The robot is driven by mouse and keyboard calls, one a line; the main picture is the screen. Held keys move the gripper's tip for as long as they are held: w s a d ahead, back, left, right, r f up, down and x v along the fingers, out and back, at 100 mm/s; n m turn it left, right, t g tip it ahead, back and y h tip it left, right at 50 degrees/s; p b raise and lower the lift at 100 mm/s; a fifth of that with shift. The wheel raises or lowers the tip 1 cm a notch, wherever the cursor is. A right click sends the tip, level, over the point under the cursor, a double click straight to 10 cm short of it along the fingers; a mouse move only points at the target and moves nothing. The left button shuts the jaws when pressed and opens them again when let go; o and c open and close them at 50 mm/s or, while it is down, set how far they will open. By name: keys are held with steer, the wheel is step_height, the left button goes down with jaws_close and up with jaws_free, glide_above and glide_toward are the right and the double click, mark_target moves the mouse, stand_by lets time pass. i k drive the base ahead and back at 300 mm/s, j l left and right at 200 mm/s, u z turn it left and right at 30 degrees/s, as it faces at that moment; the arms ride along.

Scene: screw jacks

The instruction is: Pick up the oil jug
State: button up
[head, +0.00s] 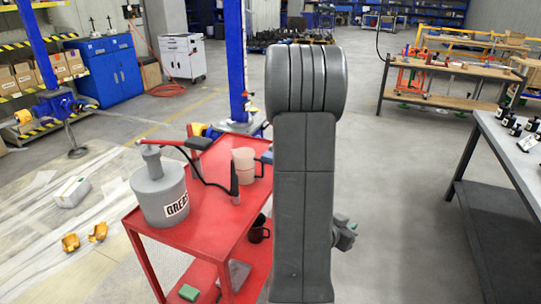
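A pale cream and pinkish jug (243,167), which looks like the oil jug, stands upright on the top shelf of the red cart (217,218). Its dark handle is on its right side, close to the left edge of my arm in the picture. My grey arm stands upright in the middle of the view and hides what is behind it. A small blue-grey part shows by the handle; I cannot tell whether it belongs to my gripper or touches the jug. My gripper's fingers cannot be made out.
A grey grease canister (160,192) with a red lever and black hose stands left of the jug. A dark mug (259,233) and a green block (189,292) are on the lower shelf. A blue post (236,65) rises behind. A grey workbench (515,165) is at right; floor between is clear.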

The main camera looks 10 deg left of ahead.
mark_target(249, 168)
steer(key=i+l+u, duration=0.2)
steer(key=i+l, duration=0.15)
steer(key=i+l+u, duration=0.45)
steer(key=i+l, duration=0.15)
steer(key=l, duration=0.3)
steer(key=u, duration=1.3)
